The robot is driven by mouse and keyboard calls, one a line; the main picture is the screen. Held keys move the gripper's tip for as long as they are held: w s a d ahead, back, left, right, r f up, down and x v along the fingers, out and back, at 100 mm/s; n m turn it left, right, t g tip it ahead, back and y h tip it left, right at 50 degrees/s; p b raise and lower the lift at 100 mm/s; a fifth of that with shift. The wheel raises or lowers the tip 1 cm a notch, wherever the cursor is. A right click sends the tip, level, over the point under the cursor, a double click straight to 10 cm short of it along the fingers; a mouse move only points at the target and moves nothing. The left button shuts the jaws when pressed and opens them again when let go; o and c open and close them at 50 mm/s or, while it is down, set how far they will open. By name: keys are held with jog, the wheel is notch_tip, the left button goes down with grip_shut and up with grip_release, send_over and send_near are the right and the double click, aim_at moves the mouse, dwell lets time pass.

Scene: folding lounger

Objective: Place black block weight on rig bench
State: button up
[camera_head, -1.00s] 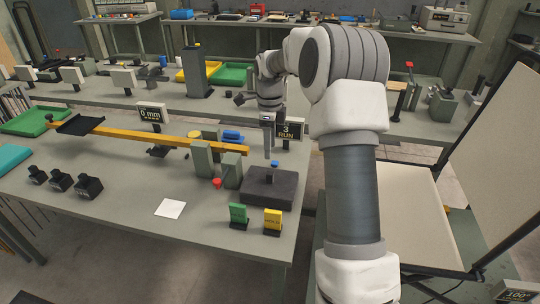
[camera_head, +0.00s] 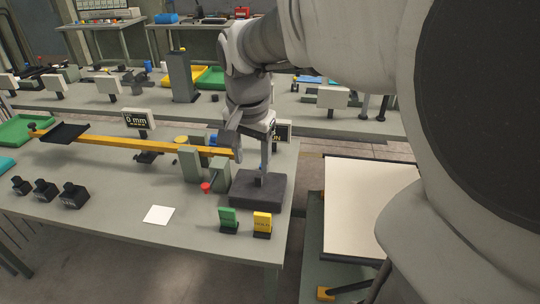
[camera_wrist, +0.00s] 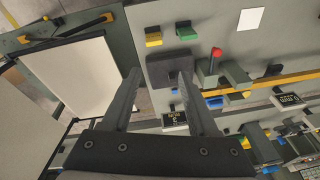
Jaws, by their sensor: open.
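On the rig bench (camera_head: 120,208), a wide dark slab-like block (camera_head: 268,192) lies near the right end. It also shows in the wrist view (camera_wrist: 168,62). Several smaller dark items stand at the left, including black block weights (camera_head: 74,197) and (camera_head: 45,190). Which one the task names I cannot tell for sure. My gripper (camera_head: 251,158) is open and points down above the slab. In the wrist view its two fingers (camera_wrist: 158,76) are apart with nothing held between them. A finger partly hides a small blue-topped piece at the slab.
A yellow balance beam (camera_head: 120,142) with a black pan (camera_head: 66,132) crosses the bench. Grey posts (camera_head: 190,163), a red knob (camera_head: 206,187), and green (camera_head: 228,219) and yellow (camera_head: 262,223) markers stand close by. A lounger (camera_head: 365,200) is to the right.

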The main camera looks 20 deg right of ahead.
jog(key=s+a+r+n+t+p, duration=0.1)
jog(key=s+r+n, duration=0.1)
jog(key=s+n, duration=0.2)
jog(key=s+a+r+n+t+p, duration=0.2)
jog(key=s+n, duration=0.3)
jog(key=s, duration=0.4)
jog(key=shift+s+r+n+y, duration=0.2)
jog(key=shift+s+n+y, duration=0.1)
jog(key=shift+s+y, duration=0.1)
jog(key=shift+a, duration=0.1)
dwell(0.6)
